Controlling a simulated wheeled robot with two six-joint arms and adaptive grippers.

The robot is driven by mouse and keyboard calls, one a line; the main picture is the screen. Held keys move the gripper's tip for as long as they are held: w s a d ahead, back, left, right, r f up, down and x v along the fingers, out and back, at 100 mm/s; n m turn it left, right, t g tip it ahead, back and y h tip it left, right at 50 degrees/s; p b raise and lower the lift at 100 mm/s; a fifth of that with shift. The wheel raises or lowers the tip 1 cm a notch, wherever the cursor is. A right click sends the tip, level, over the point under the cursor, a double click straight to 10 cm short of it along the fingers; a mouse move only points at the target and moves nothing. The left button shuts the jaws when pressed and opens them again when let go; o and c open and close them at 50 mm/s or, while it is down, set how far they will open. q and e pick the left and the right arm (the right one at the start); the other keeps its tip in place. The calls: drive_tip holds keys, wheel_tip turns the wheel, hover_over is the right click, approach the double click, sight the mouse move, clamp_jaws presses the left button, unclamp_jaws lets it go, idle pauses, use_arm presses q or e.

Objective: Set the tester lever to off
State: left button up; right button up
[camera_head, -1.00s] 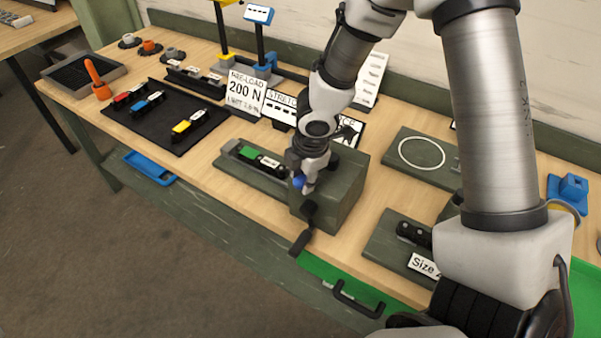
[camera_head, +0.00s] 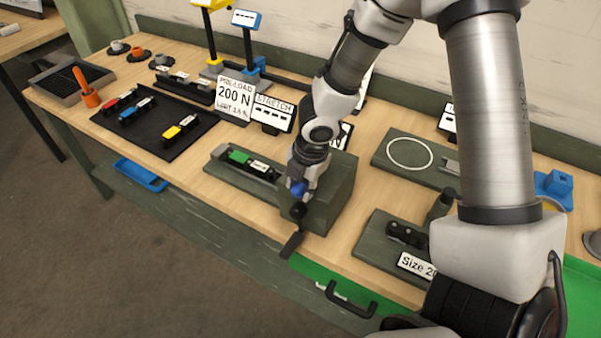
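The tester is a dark green box (camera_head: 335,195) with a long bed (camera_head: 222,168) to its left, on the wooden workbench. A green-and-white chain piece (camera_head: 250,163) lies in the bed. A blue knob (camera_head: 298,189), which looks like the lever's end, shows at the box's left front. My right gripper (camera_head: 299,197) points down right at this knob and hides most of the lever. Whether its fingers are closed on the knob cannot be made out. A black crank handle (camera_head: 292,243) hangs at the box's front. My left gripper is not in view.
A "PRE-LOAD 200 N" sign (camera_head: 234,96) and a "STRETCH" display (camera_head: 272,113) stand behind the bed. A black mat (camera_head: 160,142) with coloured chain pieces lies to the left. A "Size" fixture (camera_head: 378,235) and a ring plate (camera_head: 432,172) are to the right.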

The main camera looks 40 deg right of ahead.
drive_tip(key=o, duration=0.4)
drive_tip(key=shift+s+f, duration=0.15)
drive_tip(key=shift+c, duration=0.2)
drive_tip(key=shift+r, duration=0.25)
wheel_tip(320, 180, up, 11)
drive_tip(key=s, duration=0.2)
drive_tip(key=shift+d+r, duration=0.2)
drive_tip(key=shift+d, duration=0.05)
drive_tip(key=shift+s, duration=0.1)
